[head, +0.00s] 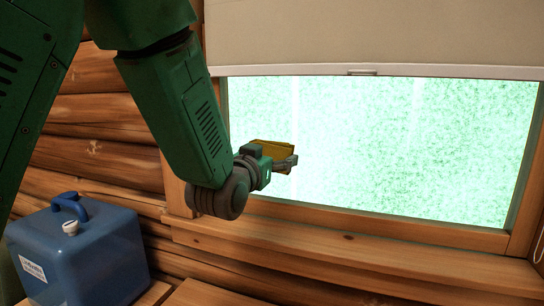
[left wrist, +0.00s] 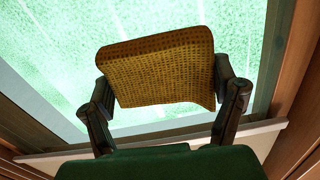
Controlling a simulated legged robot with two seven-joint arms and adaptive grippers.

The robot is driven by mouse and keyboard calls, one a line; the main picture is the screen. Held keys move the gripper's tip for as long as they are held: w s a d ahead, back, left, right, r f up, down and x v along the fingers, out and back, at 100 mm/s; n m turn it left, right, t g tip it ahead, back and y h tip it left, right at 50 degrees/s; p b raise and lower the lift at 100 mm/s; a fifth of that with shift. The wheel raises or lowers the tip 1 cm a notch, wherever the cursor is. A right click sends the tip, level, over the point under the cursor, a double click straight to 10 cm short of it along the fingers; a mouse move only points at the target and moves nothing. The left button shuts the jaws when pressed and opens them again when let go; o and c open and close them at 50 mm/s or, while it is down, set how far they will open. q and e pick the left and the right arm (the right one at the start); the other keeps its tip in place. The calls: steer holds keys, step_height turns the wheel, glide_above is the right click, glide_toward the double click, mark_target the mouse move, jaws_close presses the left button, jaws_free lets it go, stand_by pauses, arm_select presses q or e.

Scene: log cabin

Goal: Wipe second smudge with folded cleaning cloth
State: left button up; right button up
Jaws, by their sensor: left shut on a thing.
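My left gripper (head: 284,161) is in front of the lower left part of the window pane (head: 380,150). It is shut on a folded yellow cleaning cloth (head: 268,148). In the left wrist view the cloth (left wrist: 158,72) is a mustard-yellow textured pad between the two fingers of the gripper (left wrist: 160,85), with the bright pane behind it. I cannot tell whether the cloth touches the glass. The pane is speckled green and white with faint pale vertical streaks; no distinct smudge can be picked out. My right gripper is in neither view.
A cream blind (head: 380,35) hangs over the top of the window. A wooden sill (head: 350,250) runs below the pane. A blue container (head: 80,255) with a handle and white cap stands at the lower left. Log walls (head: 110,110) surround the window.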

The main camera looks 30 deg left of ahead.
arm_select(q)
steer(key=shift+a, duration=0.15)
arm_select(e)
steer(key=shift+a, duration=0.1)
arm_select(q)
steer(key=shift+s+a, duration=0.1)
steer(key=shift+s+a+f, duration=0.1)
steer(key=shift+s, duration=0.45)
steer(key=shift+s+d, duration=0.55)
steer(key=shift+s, duration=0.3)
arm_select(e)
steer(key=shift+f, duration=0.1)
